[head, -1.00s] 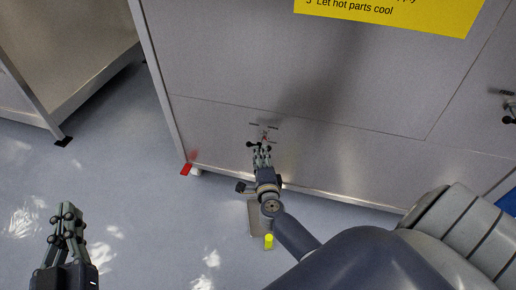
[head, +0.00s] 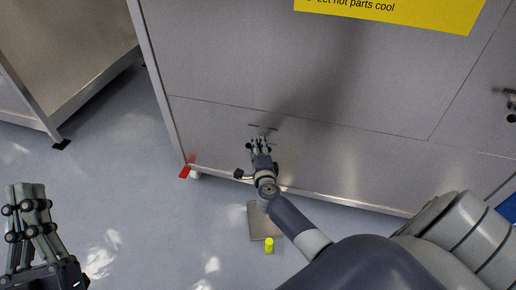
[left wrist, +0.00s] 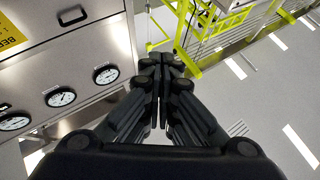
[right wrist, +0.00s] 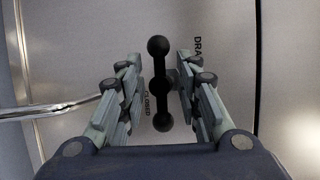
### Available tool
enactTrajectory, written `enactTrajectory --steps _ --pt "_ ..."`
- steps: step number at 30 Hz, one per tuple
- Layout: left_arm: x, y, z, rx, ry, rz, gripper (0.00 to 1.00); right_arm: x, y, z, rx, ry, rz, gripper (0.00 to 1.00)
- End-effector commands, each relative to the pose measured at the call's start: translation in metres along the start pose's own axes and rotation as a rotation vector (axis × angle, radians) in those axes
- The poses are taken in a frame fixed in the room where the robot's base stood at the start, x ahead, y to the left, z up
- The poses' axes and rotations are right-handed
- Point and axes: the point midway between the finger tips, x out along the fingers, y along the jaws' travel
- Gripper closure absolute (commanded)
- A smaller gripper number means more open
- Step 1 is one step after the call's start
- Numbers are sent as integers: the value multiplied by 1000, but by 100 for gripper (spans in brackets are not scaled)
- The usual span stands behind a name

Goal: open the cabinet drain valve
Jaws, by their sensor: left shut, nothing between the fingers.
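The drain valve handle (right wrist: 158,66) is a black bar with ball ends, standing upright in the right wrist view in front of a steel panel. Printed words beside it read "DRA…", partly hidden, and "CLOSED". My right gripper (right wrist: 157,90) is open, with one finger on each side of the handle; I cannot tell whether either touches it. In the head view, my right gripper (head: 261,143) is low at the cabinet front (head: 300,60), and the valve is mostly hidden. My left gripper (head: 27,188) is shut and empty, away from the cabinet; it also shows in the left wrist view (left wrist: 160,62).
A flat metal plate (head: 258,220) and a yellow cylinder (head: 269,245) are on the floor below my right arm. A red marker (head: 185,171) is at the cabinet's lower corner. Another steel unit (head: 70,60) stands at left. Floor between is clear.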

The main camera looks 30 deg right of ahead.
Motion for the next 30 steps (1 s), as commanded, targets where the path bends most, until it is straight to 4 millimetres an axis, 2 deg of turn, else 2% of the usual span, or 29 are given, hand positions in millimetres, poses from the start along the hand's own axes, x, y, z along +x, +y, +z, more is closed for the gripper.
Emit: enactTrajectory --steps 3,7,8,17,24,30 --pt "0 0 0 0 -1 0 100 0 0 0 0 0 0 69" --pt "0 0 0 0 -1 0 100 0 0 0 0 0 0 98" --pt "0 0 0 0 -1 0 100 0 0 0 1 0 1 100" --pt "0 0 2 0 -11 0 100 -1 2 0 1 1 6 100" --pt "-1 -3 25 5 -134 -6 100 -2 4 0 -14 4 16 100" --pt "-3 -4 35 7 -185 -8 100 -2 6 0 -23 5 22 100"
